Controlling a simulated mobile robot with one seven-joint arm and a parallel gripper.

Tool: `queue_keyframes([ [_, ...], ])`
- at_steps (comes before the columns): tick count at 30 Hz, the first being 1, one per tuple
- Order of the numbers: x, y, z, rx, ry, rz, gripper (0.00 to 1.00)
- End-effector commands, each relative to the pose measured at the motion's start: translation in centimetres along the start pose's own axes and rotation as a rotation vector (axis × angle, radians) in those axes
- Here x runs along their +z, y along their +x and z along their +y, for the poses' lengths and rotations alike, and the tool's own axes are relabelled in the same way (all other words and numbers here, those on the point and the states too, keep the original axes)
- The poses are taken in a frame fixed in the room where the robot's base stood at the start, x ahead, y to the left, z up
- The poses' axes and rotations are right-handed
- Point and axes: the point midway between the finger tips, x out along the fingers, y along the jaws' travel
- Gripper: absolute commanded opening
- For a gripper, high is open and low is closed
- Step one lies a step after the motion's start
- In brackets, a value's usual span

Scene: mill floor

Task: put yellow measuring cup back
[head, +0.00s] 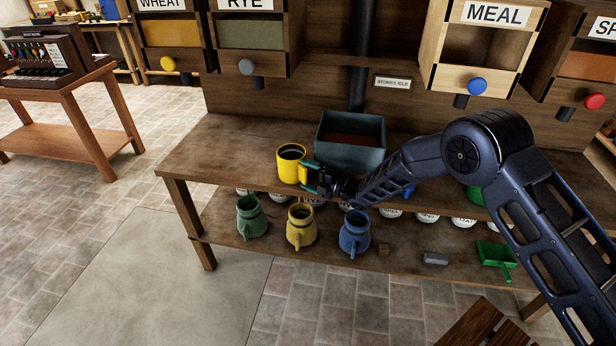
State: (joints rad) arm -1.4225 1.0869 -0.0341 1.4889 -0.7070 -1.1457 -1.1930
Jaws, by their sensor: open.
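The yellow measuring cup (289,165) stands upright on the bench top, left of the dark bin. Its inside looks dark, and its handle points right, toward my arm. My gripper (312,179) reaches in from the right, with its teal fingertips at the handle. The jaws are open, one tip seen above or behind the handle and one below or in front of it. I cannot tell whether they touch it. My gripper and wrist hide part of the bench behind them.
A dark bin (350,146) stands close right of the cup. The bench top (222,150) is clear to the left. On the lower shelf are green (251,217), yellow (301,228) and blue (354,234) jugs, several white-labelled round things and a green scoop (496,255). Labelled bins hang above.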

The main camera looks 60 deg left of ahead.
Motion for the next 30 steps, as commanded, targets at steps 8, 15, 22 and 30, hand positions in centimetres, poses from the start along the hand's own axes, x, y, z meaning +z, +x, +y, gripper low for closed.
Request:
queue_keyframes([
  [8, 0.1, -1.5, -0.2, -0.004, 0.001, -0.002, 0.96],
  [15, 0.1, -5.8, -0.2, -0.005, 0.003, -0.004, 0.96],
  [22, 0.0, -9.3, -0.2, -0.004, 0.002, -0.002, 0.96],
  [30, 0.0, -10.9, -0.1, -0.001, 0.001, -0.001, 0.96],
])
